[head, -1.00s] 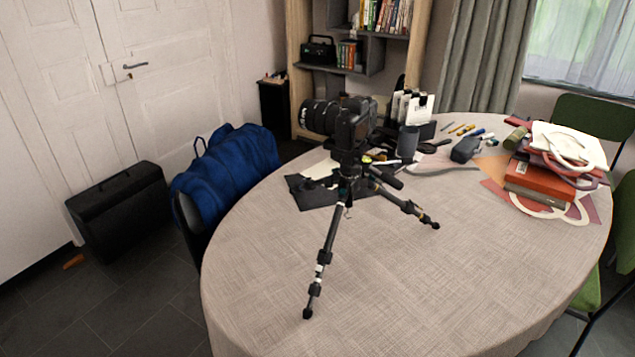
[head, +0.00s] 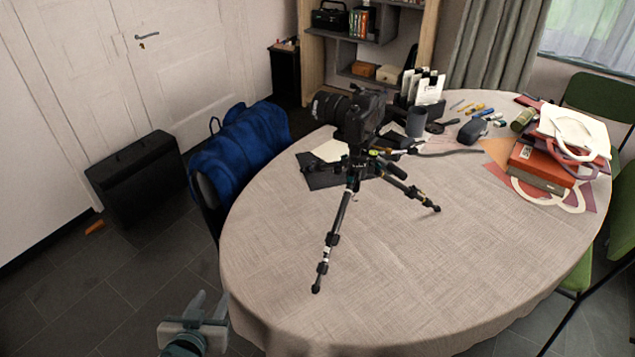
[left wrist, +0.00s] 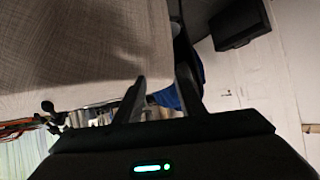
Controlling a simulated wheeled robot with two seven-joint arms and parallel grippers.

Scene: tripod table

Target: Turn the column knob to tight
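A black tripod (head: 333,240) stands with its legs spread on the cloth-covered round table (head: 290,270). A camera (head: 362,118) with a long lens pointing left is mounted on top. The column knob is too small to single out among the dark parts below the camera, so its setting cannot be read. My left gripper (head: 212,299) is at the bottom left of the head view, off the table's near left edge and well apart from the tripod. Its fingers point up in the picture, spread and empty. They also show apart in the left wrist view (left wrist: 161,75). My right gripper is not in view.
A blue bag (head: 238,145) on a chair and a black case (head: 138,180) stand left of the table. Books (head: 540,165), a grey cup (head: 416,122) and pens lie at the table's back and right. The front of the tabletop is clear.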

